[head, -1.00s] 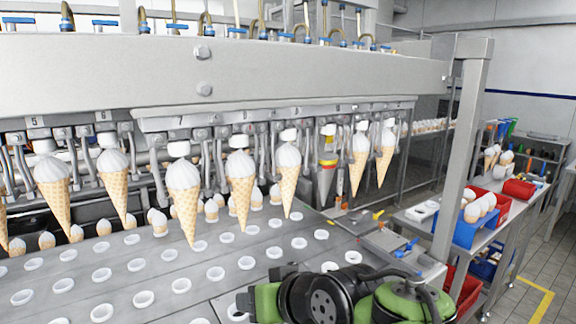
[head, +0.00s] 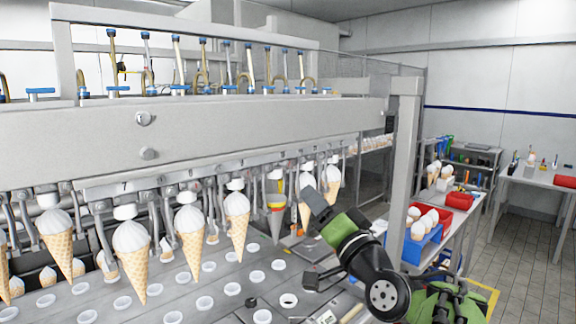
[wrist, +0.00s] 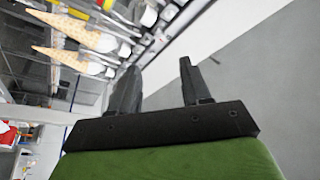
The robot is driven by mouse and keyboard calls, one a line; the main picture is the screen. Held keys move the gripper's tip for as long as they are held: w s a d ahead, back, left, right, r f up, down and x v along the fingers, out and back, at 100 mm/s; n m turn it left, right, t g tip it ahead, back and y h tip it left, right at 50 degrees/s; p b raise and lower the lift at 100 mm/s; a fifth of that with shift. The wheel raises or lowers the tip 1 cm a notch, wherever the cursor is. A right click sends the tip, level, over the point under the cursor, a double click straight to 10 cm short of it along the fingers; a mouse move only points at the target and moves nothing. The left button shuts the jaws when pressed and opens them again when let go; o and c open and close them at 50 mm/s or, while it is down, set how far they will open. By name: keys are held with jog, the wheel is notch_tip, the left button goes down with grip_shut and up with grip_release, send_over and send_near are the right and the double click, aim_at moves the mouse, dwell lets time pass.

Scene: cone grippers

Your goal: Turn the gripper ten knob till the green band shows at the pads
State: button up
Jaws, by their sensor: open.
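A row of cone grippers hangs under the machine's grey beam, most with white-topped ice-cream cones. One holds a grey cone (head: 277,222) with yellow and red at its top. I cannot make out a number ten, its knob or a green band. My gripper (head: 312,245) is open and empty in the head view, in front of the machine, right of and below the grey cone in the picture. In the wrist view my gripper (wrist: 160,80) shows two dark fingers apart with nothing between them. Waffle cones (wrist: 75,60) show at upper left there.
The grey beam (head: 200,137) runs above the row, with blue-handled valves on top. Below is a plate with several white-rimmed holes (head: 204,303). Right are a blue tray (head: 424,250), a red bin (head: 459,201) and open floor.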

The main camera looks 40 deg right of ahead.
aim_at(288, 168)
jog(key=p+x, duration=0.4)
jog(key=x, duration=0.8)
jog(key=shift+w+d+r, duration=0.15)
jog(key=shift+w+r, duration=0.05)
grip_shut()
jog(key=shift+f, duration=0.15)
